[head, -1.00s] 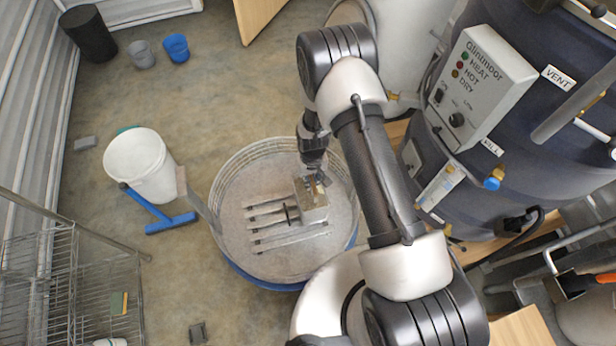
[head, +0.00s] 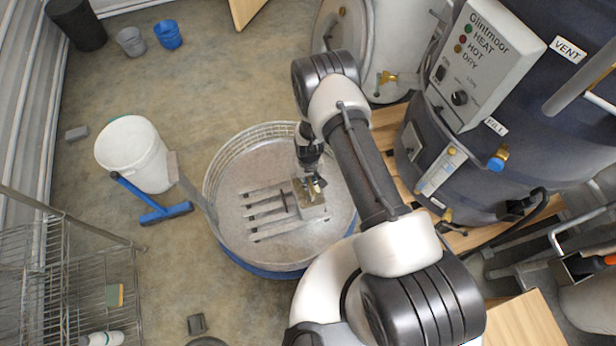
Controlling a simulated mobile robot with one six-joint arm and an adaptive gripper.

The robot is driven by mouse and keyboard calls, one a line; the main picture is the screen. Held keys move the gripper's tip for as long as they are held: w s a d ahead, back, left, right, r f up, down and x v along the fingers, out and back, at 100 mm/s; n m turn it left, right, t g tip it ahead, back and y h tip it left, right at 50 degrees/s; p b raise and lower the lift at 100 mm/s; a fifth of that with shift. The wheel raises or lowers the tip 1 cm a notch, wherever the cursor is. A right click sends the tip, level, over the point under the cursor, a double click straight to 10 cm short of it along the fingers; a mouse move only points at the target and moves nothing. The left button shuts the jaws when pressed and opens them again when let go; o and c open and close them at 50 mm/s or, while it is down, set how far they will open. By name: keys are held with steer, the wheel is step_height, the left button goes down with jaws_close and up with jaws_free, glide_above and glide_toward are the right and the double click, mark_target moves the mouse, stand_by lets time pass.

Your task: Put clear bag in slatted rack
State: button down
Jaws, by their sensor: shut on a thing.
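The slatted rack (head: 264,214), several pale parallel slats, lies on the floor of the wide round drum. The clear bag (head: 312,208) shows as a small greyish block with a darker top, at the right end of the slats. I cannot tell whether it rests on them or is just above. My gripper (head: 315,188) points down into the drum and is shut on the top of the bag. The fingers are small and partly merge with the bag's top. A dark bar lies across the slats left of the bag.
The round drum (head: 225,160) has a raised wire-like rim around the rack. A dark Glintmoor vessel (head: 455,165) stands right. Wire shelving (head: 70,280) is at lower left.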

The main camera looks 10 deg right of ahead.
steer(key=shift+w, duration=0.1)
steer(key=c, duration=1.7)
jaws_free()
step_height(320, 180, up, 12)
steer(key=p, duration=0.4)
steer(key=shift+r, duration=0.15)
